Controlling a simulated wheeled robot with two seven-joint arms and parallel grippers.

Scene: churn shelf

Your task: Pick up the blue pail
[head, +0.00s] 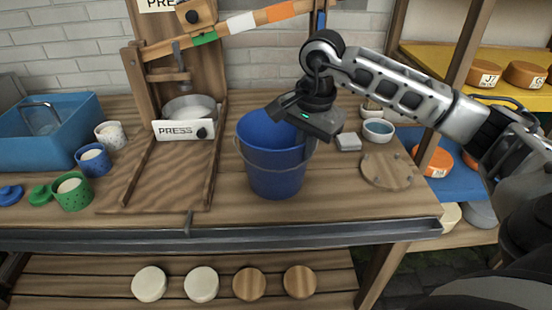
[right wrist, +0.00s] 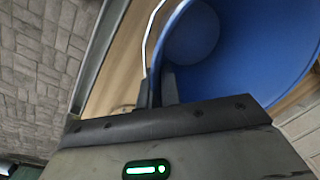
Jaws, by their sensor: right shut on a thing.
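The blue pail (head: 272,165) stands upright on the wooden bench, right of the press, with its thin wire handle hanging across its front. My right gripper (head: 308,143) reaches down from above at the pail's right rim. In the right wrist view the fingers (right wrist: 162,88) are shut on the rim wall of the pail (right wrist: 240,45), with the wire handle close beside them. The pail's inside looks empty where it shows. The head view does not clearly show whether its base touches the bench. My left gripper is not in view.
The wooden press (head: 150,120) with its PRESS sign stands left of the pail. Cups, a green one (head: 73,192) among them, and a blue basin (head: 45,140) are farther left. A round wooden board (head: 389,171) and small bowl (head: 378,131) lie right. A metal rail (head: 300,231) edges the bench.

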